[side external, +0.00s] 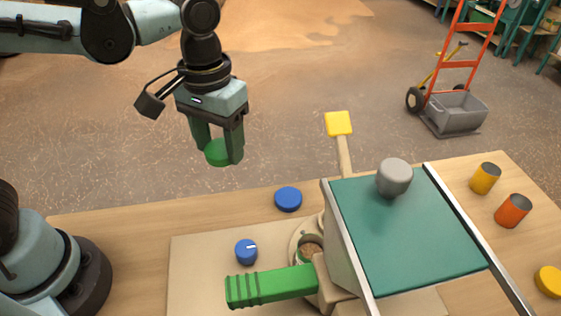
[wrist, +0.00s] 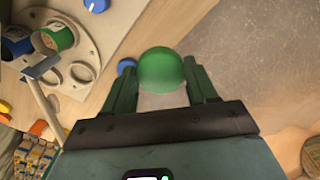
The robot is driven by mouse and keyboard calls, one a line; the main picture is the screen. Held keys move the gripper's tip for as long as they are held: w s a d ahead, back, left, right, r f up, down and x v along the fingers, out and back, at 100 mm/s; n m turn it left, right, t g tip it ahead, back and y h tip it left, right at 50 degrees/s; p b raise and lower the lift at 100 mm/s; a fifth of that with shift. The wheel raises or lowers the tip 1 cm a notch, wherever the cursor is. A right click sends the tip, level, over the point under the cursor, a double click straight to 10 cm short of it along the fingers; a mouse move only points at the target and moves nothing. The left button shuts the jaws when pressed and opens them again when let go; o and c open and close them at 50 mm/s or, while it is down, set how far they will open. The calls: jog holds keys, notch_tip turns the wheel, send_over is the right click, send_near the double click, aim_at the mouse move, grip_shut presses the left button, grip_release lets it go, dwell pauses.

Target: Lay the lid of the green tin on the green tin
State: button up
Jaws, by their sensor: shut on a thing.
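My gripper (side external: 222,152) is shut on the round green lid (side external: 217,153), held in the air beyond the bench's far edge. In the wrist view the lid (wrist: 161,70) sits between the fingertips. The green tin (wrist: 52,37) stands open in a pale round plate with holes, at the upper left of the wrist view, well apart from the lid. In the side view an open tin with brown contents shows in the pale plate, partly hidden by the machine; I cannot tell its colour surely.
A green-topped machine with a grey knob (side external: 394,177), a green bar (side external: 270,287) and a yellow-ended paddle (side external: 338,123) stands right of my gripper. A blue lid (side external: 288,199) and a blue dial (side external: 246,252) are on the bench. Yellow (side external: 485,178) and orange (side external: 513,211) tins stand far right.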

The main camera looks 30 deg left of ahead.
jog(key=shift+n, duration=0.5)
jog(key=s+d+f, duration=0.1)
jog(key=s+d, duration=0.1)
jog(key=d, duration=0.1)
jog(key=s+d+f, duration=0.1)
jog(key=s+d, duration=0.1)
jog(key=s, duration=0.1)
jog(key=s+d+f, duration=0.1)
jog(key=s+d, duration=0.1)
jog(key=d, duration=0.1)
jog(key=shift+s+d+f, duration=0.1)
jog(key=shift+s+d, duration=0.15)
jog(key=shift+d, duration=0.05)
send_over(246, 207)
notch_tip(246, 207, down, 7)
jog(key=shift+s+r, duration=0.1)
jog(key=shift+f, duration=2.1)
jog(key=shift+f, duration=0.1)
jog(key=o, duration=1)
